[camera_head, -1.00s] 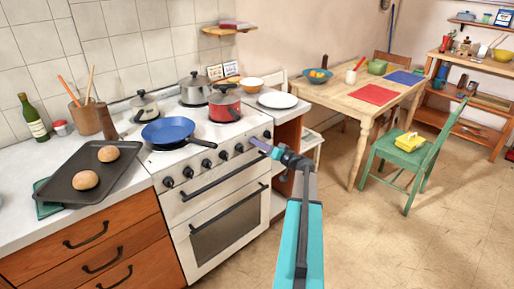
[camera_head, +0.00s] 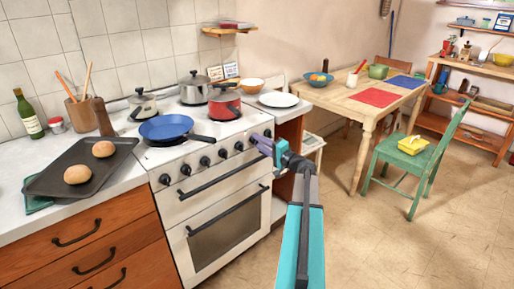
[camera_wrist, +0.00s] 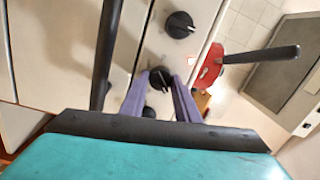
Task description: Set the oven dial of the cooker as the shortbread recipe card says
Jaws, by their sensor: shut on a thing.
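The white cooker (camera_head: 215,205) stands left of my arm, with a row of black dials along its front panel. My gripper (camera_head: 257,139) is at the right part of that row. In the wrist view, my gripper (camera_wrist: 160,82) has one purple finger on each side of a black dial (camera_wrist: 160,76) and is shut on it. Another dial (camera_wrist: 180,24) shows beyond it. The held dial's setting is too small to read. Two small cards (camera_head: 223,72) stand behind the hob at the wall; their writing is unreadable.
An oven handle bar (camera_head: 222,177) runs below the dials. A wooden table (camera_head: 340,98) and green chair (camera_head: 430,170) stand right. The floor between is clear.

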